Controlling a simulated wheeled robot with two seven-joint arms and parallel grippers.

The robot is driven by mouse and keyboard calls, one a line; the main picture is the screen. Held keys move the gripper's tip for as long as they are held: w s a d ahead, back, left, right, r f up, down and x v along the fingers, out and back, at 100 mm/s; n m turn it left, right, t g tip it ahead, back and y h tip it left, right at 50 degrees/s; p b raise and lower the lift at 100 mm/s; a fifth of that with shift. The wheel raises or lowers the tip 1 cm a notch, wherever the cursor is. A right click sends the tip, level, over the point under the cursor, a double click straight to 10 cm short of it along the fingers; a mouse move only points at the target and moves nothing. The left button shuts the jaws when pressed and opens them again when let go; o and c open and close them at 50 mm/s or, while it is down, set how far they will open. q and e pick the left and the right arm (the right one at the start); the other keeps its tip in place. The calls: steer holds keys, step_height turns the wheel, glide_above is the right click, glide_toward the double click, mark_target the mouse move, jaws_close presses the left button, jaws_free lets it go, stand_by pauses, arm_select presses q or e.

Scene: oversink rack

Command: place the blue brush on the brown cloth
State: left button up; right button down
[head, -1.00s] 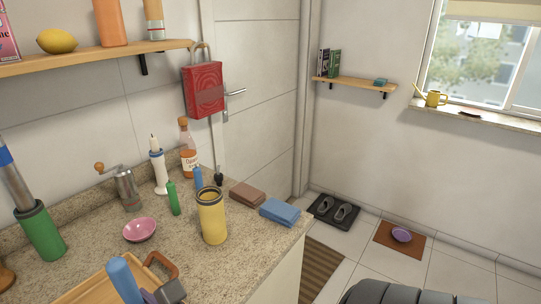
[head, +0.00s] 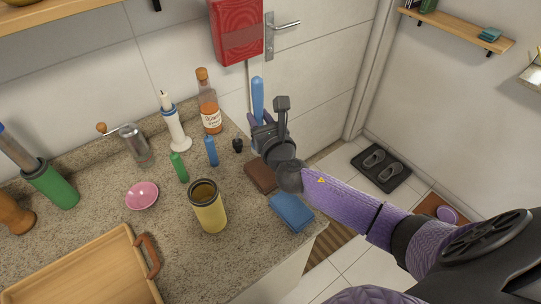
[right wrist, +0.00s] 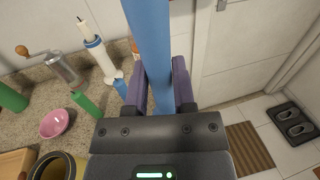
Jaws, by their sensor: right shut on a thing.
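The blue brush (head: 258,95), of which a long blue cylindrical part shows, stands about upright in my right gripper (head: 262,128). The gripper is shut on it. In the right wrist view the brush (right wrist: 149,40) runs up between the two purple fingers. The brown cloth (head: 260,178) lies folded on the counter near its right edge. In the head view my right gripper is just above the cloth in the picture, and the hand covers part of its right side. I cannot tell how high the brush is. My left gripper is out of view.
A blue cloth (head: 291,212) lies beside the brown one at the counter's edge. A wooden tray (head: 85,275) is at front left.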

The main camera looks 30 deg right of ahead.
steer(key=f+b, duration=0.2)
steer(key=f, duration=0.1)
steer(key=f+b, duration=0.3)
steer(key=f, duration=0.1)
steer(key=f+b, duration=0.2)
steer(key=f, duration=0.1)
steer(key=shift+w+d+f, duration=0.15)
steer(key=shift+w+d, duration=0.15)
steer(key=shift+d, duration=0.1)
steer(key=shift+r, duration=0.25)
steer(key=shift+f, duration=0.1)
steer(key=c, duration=0.9)
jaws_free()
steer(key=o, duration=0.5)
steer(key=shift+c, duration=0.2)
